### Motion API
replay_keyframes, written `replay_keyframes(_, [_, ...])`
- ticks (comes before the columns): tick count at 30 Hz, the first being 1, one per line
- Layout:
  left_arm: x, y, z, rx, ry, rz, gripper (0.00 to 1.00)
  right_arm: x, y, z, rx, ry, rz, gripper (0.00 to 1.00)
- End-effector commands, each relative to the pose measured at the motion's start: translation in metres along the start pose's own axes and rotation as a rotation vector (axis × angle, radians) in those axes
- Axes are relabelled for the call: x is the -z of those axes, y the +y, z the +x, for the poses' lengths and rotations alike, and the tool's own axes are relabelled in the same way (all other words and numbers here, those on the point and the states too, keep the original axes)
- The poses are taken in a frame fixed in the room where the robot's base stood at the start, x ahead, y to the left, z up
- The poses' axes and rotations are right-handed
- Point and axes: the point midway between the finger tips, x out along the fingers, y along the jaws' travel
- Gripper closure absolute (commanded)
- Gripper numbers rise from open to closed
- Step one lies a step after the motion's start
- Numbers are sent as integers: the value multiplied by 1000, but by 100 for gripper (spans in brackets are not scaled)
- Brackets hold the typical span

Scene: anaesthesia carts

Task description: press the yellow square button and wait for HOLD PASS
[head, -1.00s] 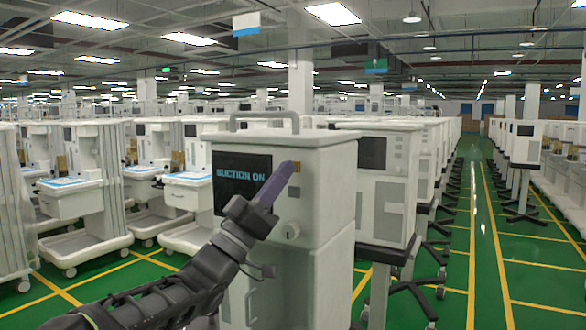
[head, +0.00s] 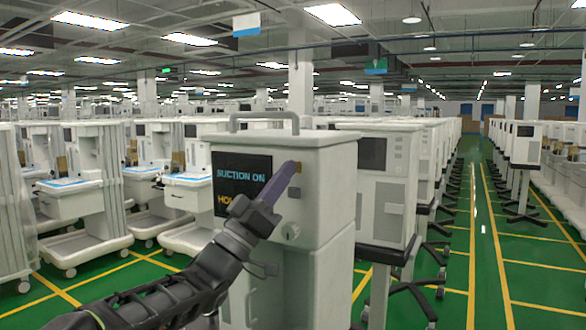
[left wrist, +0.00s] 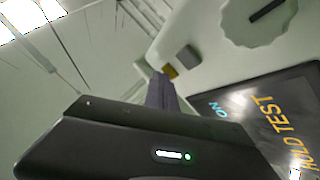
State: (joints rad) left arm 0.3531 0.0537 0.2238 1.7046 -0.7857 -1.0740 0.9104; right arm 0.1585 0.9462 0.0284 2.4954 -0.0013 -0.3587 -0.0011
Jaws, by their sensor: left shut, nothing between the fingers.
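The white cart (head: 320,190) in front of me has a dark screen (head: 240,172) on its face. The screen reads "SUCTION ON" in blue, with an orange line below it partly hidden by my gripper. In the left wrist view the screen (left wrist: 262,108) shows "HOLD TEST" in orange. My left gripper (head: 286,172) is shut and empty, its purple fingers pointing at the yellow square button (head: 298,167). In the left wrist view the fingertips are at or very near the button (left wrist: 170,72); firm contact cannot be told. My right gripper is not in view.
A grey square button (head: 297,193) and a round knob (head: 291,231) sit below the yellow button. A handle (head: 264,117) tops the cart. Another cart (head: 385,180) stands close on the right. A green-floored aisle (head: 485,250) lies farther right.

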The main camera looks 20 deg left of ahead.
Motion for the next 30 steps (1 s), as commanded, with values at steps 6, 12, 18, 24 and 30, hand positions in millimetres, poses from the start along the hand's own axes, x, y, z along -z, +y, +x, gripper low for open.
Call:
replay_keyframes(6, [0,0,0,0,0,0,100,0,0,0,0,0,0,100])
replay_keyframes(12, [0,1,-2,0,0,0,100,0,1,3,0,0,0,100])
replay_keyframes(18, [4,6,-10,0,-1,1,100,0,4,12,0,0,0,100])
replay_keyframes(24, [8,9,-13,1,-1,-1,100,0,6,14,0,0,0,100])
replay_keyframes(30, [8,9,-12,1,-1,-1,100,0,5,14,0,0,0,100])
